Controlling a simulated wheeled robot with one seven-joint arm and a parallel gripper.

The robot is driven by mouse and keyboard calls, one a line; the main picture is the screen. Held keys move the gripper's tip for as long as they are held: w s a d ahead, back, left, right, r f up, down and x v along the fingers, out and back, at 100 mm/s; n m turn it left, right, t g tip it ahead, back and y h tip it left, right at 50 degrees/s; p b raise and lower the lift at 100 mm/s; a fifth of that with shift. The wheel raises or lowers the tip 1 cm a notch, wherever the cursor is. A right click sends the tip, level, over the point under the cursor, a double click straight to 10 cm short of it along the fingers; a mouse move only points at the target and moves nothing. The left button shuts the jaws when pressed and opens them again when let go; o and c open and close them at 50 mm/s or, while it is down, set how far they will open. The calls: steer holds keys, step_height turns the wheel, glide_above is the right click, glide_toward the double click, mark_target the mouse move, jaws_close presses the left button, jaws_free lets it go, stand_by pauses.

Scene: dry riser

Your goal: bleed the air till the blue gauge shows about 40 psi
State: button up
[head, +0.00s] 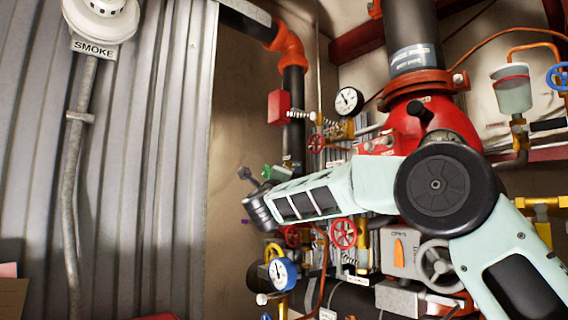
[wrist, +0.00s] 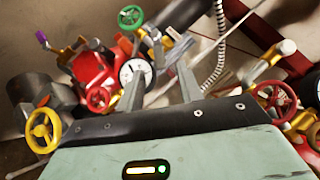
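The blue gauge (head: 283,274) has a blue rim and a white face. It sits low in the head view, left of a red handwheel (head: 343,233); its needle reading is too small to tell. In the wrist view my gripper (wrist: 160,72) has its two grey fingers apart with nothing between them. A white-faced gauge (wrist: 130,72) shows partly behind the left finger; I cannot tell if it is the blue one. A green handwheel (wrist: 130,17) stands beyond the fingertips; some green (head: 272,172) shows beside my arm in the head view. The air bleed cannot be identified surely.
Another gauge with a dark rim (head: 349,101) is higher up. A yellow handwheel (wrist: 43,130) and red handwheels (wrist: 100,97) (wrist: 280,103) flank my gripper. A large red valve body (head: 430,122) and pipes crowd the right. Corrugated metal (head: 150,170) fills the left.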

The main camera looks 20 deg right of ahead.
steer(key=p+x, duration=0.3)
steer(key=x, duration=0.2)
steer(key=shift+w+d+r, duration=0.1)
steer(key=shift+w+r, duration=0.1)
steer(key=shift+w+d, duration=0.2)
steer(key=shift+w, duration=0.2)
jaws_close()
